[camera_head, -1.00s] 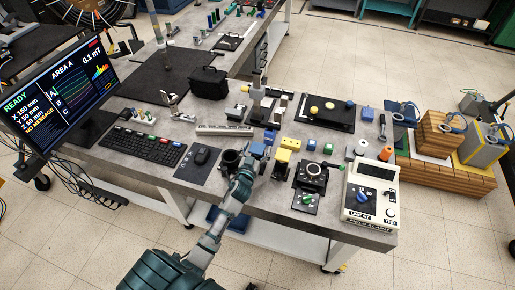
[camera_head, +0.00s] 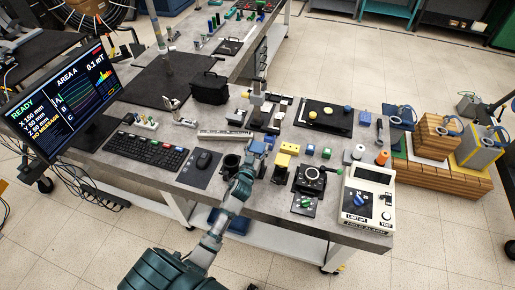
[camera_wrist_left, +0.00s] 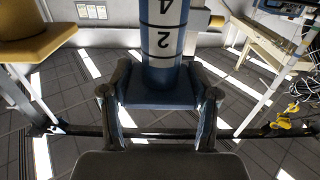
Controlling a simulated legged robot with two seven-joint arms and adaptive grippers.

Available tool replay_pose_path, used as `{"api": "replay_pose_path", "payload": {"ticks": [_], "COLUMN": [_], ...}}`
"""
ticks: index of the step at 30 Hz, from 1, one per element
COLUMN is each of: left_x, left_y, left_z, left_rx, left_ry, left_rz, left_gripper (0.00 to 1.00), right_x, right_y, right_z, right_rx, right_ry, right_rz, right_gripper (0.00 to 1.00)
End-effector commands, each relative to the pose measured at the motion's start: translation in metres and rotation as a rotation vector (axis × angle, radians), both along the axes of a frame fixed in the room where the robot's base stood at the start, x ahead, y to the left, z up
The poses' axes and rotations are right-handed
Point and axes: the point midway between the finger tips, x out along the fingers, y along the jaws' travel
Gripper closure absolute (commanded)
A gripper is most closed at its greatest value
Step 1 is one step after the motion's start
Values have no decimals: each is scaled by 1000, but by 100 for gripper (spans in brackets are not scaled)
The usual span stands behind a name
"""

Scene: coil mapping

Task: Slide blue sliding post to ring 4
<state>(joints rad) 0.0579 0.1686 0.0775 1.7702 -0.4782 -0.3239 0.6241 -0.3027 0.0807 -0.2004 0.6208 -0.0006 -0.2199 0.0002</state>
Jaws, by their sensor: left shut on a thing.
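The blue sliding post (camera_wrist_left: 160,92) shows in the left wrist view as a blue block with a cylinder rising from it. The cylinder carries dark ring lines and the numbers 2 and 4. My left gripper (camera_wrist_left: 160,107) is shut on the blue block, one finger on each side. The ring marks are too small to read there, and the gripper partly covers the post. My right gripper is in neither view.
A black cylindrical holder (camera_head: 230,164) stands just left of the gripper. Yellow blocks (camera_head: 287,152) and a black dial device (camera_head: 310,178) are close on the right. A white meter (camera_head: 368,198) stands at the right corner.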

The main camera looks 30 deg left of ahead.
Motion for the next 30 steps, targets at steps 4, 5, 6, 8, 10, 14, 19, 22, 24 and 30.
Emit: {"api": "replay_pose_path", "payload": {"ticks": [4,5,6,8,10,14,19,22,24,30], "left_x": [1,1,1,1,1,1,0,-4,-13,-55], "left_y": [0,0,0,0,0,0,0,-1,-3,-13], "left_z": [2,2,2,2,2,1,0,-1,-1,-2], "left_rx": [3,3,3,4,4,2,2,2,1,0], "left_ry": [-8,-8,-8,-7,-6,-5,-3,-3,-2,-1], "left_rz": [-1,-1,-1,-1,-1,0,0,-1,-1,0], "left_gripper": [100,100,100,32,15,15,15,15,15,15], "right_x": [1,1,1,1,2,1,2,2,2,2], "right_y": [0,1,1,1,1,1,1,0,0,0], "right_z": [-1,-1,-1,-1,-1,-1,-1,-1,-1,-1], "right_rx": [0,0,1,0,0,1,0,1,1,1], "right_ry": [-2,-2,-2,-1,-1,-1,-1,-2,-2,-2], "right_rz": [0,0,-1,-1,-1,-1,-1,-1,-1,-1], "right_gripper": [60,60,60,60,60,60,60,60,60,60]}}
